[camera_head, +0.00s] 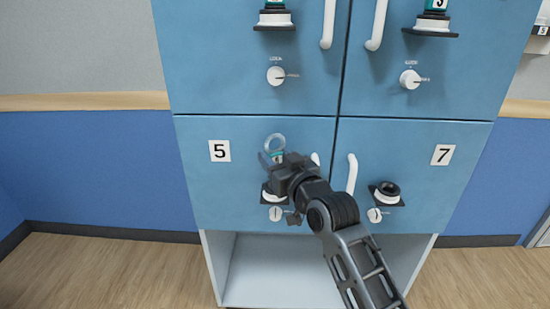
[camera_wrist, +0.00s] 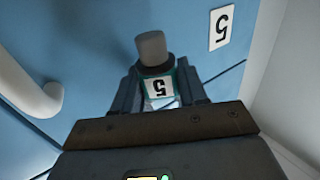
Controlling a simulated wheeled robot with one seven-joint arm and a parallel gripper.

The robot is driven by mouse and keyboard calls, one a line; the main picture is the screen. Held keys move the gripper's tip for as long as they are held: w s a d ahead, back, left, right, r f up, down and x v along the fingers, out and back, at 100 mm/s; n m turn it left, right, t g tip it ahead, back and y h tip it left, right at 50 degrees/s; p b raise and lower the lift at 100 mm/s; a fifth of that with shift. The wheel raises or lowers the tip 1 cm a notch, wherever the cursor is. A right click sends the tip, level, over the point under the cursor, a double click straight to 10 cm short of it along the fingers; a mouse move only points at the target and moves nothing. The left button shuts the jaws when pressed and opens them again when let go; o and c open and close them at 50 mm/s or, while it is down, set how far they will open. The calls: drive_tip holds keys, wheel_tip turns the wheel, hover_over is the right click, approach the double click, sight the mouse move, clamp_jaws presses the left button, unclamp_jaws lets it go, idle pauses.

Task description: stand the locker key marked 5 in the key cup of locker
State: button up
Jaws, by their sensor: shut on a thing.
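The key marked 5 has a ring (camera_head: 275,142) at its top in the head view and a teal body around a white 5 label (camera_wrist: 158,88) in the wrist view. My gripper (camera_head: 275,160) is shut on this body; its fingers also show in the wrist view (camera_wrist: 160,95). The wrist view is upside down, and the key's dark collar and bare grey plug (camera_wrist: 151,46) stick out beyond the fingers. Locker 5's key cup (camera_head: 268,192), partly hidden by my gripper, sits below on the door. The key looks upright and apart from the cup.
Locker 5's number plate (camera_head: 219,151) is left of my gripper; its handle is mostly hidden. Locker 7's handle (camera_head: 352,173) and empty cup (camera_head: 388,191) are to the right. Upper cups (camera_head: 275,19) hold keys. A lock knob (camera_head: 275,214) sits under the locker 5 cup.

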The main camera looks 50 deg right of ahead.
drive_tip(key=shift+f+b, duration=1.8)
drive_tip(key=shift+f, duration=0.7)
drive_tip(key=o, duration=1.1)
drive_tip(key=shift+s, duration=0.1)
drive_tip(key=v, duration=0.7)
drive_tip(key=shift+s+a, duration=0.25)
